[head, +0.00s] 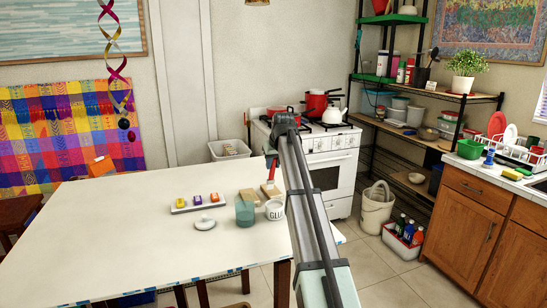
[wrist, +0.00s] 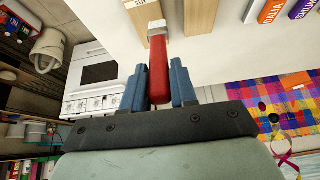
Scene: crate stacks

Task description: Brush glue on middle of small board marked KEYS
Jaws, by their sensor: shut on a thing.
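My gripper (wrist: 159,88) is shut on the red handle of a brush (wrist: 158,68), which also shows in the head view (head: 271,172). The brush's pale end overlaps a small wooden board (wrist: 147,12) in the wrist view; I cannot tell whether they touch. That board has a white label, cut off and unreadable. A second wooden board (wrist: 200,30) lies beside it. Both boards lie on the white table; in the head view they are small (head: 248,195), and no KEYS lettering can be read. A white pot marked GLU (head: 274,210) stands in front of them.
A teal cup (head: 245,213) stands left of the glue pot, with a pale rounded object (head: 205,223) beside it. A tray (head: 187,210) holds yellow, purple and orange blocks. The table's (head: 110,235) left and front areas are clear. A stove (head: 335,165) stands behind.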

